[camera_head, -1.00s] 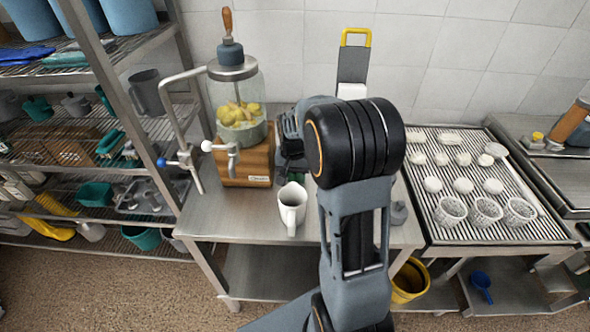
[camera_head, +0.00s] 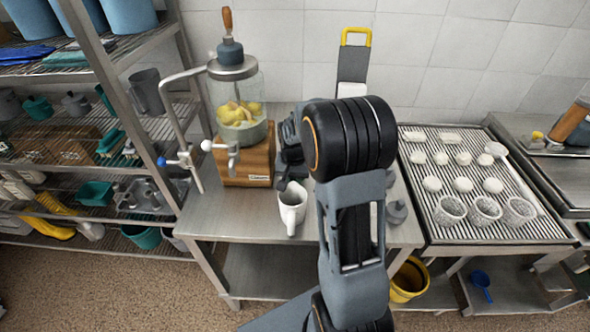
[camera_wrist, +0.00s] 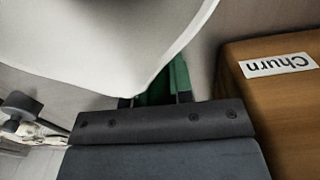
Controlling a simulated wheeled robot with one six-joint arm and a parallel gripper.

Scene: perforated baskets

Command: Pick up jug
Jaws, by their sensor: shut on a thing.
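The white jug (camera_head: 292,214) stands near the front edge of the steel table, in front of the wooden churn base. It fills the upper left of the wrist view (camera_wrist: 95,40), close to the camera. My gripper (camera_head: 284,185) reaches down to the jug's rim in the head view. In the wrist view my gripper (camera_wrist: 160,92) has its green fingers partly hidden behind the white jug wall. The jaws are shut on the jug. The exact contact is hidden, and I cannot tell whether the jug's base is clear of the table.
The churn (camera_head: 240,120) with yellow contents stands close behind and left of the jug; its label shows in the wrist view (camera_wrist: 278,65). A slatted rack (camera_head: 470,222) with perforated baskets is at right. A grey weight-like object (camera_head: 397,211) sits right of my arm.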

